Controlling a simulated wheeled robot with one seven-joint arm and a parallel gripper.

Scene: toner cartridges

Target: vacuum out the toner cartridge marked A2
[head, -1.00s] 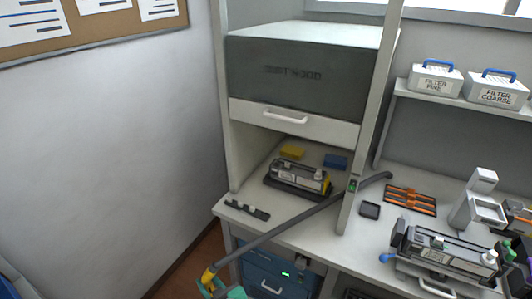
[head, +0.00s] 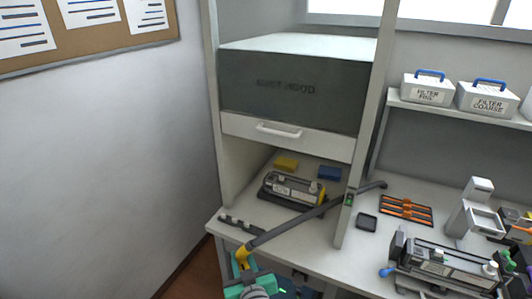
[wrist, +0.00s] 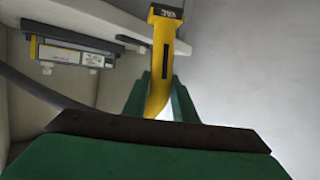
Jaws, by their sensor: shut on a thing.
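My gripper (head: 246,272) is shut on the yellow handle (head: 242,257) of a grey vacuum hose (head: 300,217), in front of the bench's front edge. In the wrist view the green fingers (wrist: 158,105) stand on both sides of the yellow handle (wrist: 163,45). The hose runs from the handle up across the bench to the hood's right post. A toner cartridge (head: 285,189) with a pale label lies on a dark tray under the dust hood (head: 290,90); I cannot read its mark for certain. It also shows in the wrist view (wrist: 70,52).
A second cartridge (head: 440,264) sits on a stand at the right. A yellow block (head: 287,163) and a blue block (head: 329,173) lie behind the first cartridge. A dark rack strip (head: 248,226) lies at the bench's front left. The hood's raised sash (head: 290,136) hangs above the opening.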

